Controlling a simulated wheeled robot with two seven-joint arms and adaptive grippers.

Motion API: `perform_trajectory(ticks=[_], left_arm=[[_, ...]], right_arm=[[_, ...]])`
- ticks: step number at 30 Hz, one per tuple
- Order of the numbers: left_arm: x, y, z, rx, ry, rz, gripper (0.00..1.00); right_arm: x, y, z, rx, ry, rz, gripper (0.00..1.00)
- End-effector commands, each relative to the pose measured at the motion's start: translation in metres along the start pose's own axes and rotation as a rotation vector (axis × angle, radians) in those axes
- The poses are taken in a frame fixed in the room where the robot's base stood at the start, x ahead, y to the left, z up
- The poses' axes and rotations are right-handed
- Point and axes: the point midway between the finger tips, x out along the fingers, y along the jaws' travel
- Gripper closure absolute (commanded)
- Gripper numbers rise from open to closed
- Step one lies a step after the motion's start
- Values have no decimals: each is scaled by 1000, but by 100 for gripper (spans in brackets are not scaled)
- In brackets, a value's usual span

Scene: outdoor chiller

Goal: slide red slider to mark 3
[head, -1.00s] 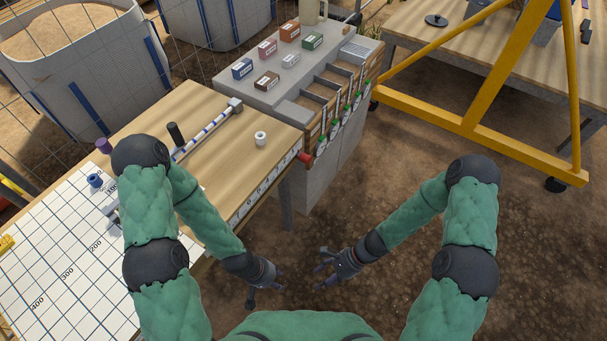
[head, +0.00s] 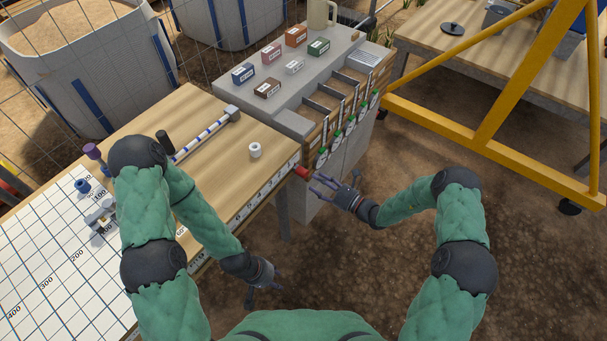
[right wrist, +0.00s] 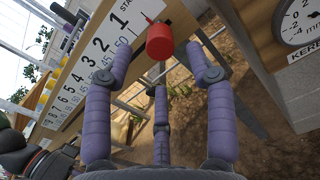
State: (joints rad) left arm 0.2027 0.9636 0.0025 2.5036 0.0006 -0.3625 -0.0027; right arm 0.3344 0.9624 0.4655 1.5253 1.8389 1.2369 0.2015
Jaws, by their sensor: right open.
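The red slider (head: 302,172) is a small red cylinder at the right end of the wooden table's front edge. It also shows in the right wrist view (right wrist: 160,42), beside the START end of the white number strip (right wrist: 103,46). On that strip, 1, 2 and 3 run away from the slider toward the lower left. My right gripper (head: 318,185) is open just right of the slider. In the right wrist view its fingers (right wrist: 157,58) are spread, with the slider showing between and beyond the tips, not gripped. My left gripper (head: 278,278) hangs empty and looks open, low in front of the table.
A grey bench (head: 262,101) with several small boxes and green-tipped hanging gauges stands just beyond the slider. A white roll (head: 255,150) and a striped bar (head: 205,135) lie on the table. A yellow frame (head: 480,130) stands at right. The ground in front is clear.

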Motion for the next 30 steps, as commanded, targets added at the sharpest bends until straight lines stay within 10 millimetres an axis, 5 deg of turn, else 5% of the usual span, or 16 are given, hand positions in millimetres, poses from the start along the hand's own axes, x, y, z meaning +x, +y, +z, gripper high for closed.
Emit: perform_trajectory(ticks=[12,24,26,30], left_arm=[[18,-7,-1,0,0,0,60],[19,-7,-1,0,0,0,60],[19,-7,-1,0,0,0,60],[19,-7,-1,0,0,0,60]], right_arm=[[62,1,-2,-2,2,3,44],[69,0,-1,0,2,1,44],[69,0,-1,0,2,1,55],[69,0,-1,0,2,1,95]])
